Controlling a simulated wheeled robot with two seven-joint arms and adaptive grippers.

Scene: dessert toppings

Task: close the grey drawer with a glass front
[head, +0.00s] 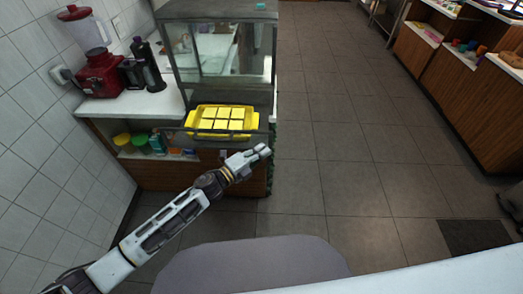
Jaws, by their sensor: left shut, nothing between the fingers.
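The grey drawer with a glass front (266,122) sticks out from the lower front of the grey glass display case (222,78). A yellow tray (190,121) with several yellow square pieces lies in it. My left gripper (264,150) is shut and empty, just in front of and below the drawer's right front corner in the picture. I cannot tell whether it touches the drawer. My right gripper is not in view.
The case stands on a white counter (150,104) with a red blender (98,70) and dark bottles (150,68). Coloured containers (139,143) sit on a shelf below. Tiled floor (330,130) lies open to the right; wooden cabinets (440,85) stand beyond it.

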